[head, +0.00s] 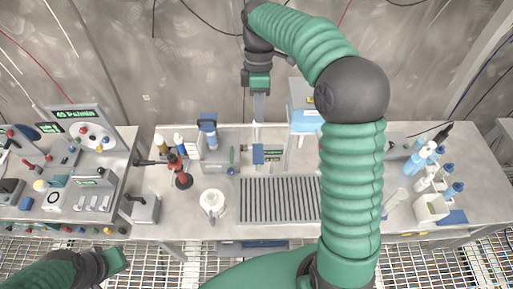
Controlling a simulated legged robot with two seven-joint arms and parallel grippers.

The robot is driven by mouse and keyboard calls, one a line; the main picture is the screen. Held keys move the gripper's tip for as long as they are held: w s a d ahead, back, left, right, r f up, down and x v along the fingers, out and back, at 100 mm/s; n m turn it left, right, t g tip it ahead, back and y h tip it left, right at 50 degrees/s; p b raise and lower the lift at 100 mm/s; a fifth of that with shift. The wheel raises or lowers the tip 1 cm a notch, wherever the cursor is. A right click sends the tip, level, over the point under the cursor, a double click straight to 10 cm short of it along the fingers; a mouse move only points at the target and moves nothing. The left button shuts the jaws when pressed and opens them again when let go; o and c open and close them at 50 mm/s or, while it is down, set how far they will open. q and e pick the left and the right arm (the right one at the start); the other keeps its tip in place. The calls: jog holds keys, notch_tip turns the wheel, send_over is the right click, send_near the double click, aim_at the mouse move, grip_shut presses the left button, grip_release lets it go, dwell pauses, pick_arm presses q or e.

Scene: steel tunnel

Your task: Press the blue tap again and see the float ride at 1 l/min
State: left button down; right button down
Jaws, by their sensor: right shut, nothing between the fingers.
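My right gripper (259,112) points down at the back of the bench, its fingers together and empty. Just below its fingertips is a small blue part (258,154), which looks like the blue tap, in front of a pale upright panel (272,138). I cannot tell whether the fingers touch it. The float and any flow scale are too small to make out. My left gripper (117,262) is at the lower left, in front of the bench and away from the tap; its jaws cannot be read.
A grey slatted drain (280,200) lies before the panel. A white jug (213,203), a red-and-black stand (181,172) and bottles stand left of it. A blue-and-white box (304,118) is close right of my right gripper. Blue-capped bottles (425,155) stand far right.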

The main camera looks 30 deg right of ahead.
aim_at(258, 157)
jog(key=p+x, duration=0.2)
jog(key=x, duration=0.4)
jog(key=p+x, duration=0.2)
jog(key=x, duration=0.5)
jog(key=shift+a, duration=0.2)
jog(key=shift+f, duration=0.3)
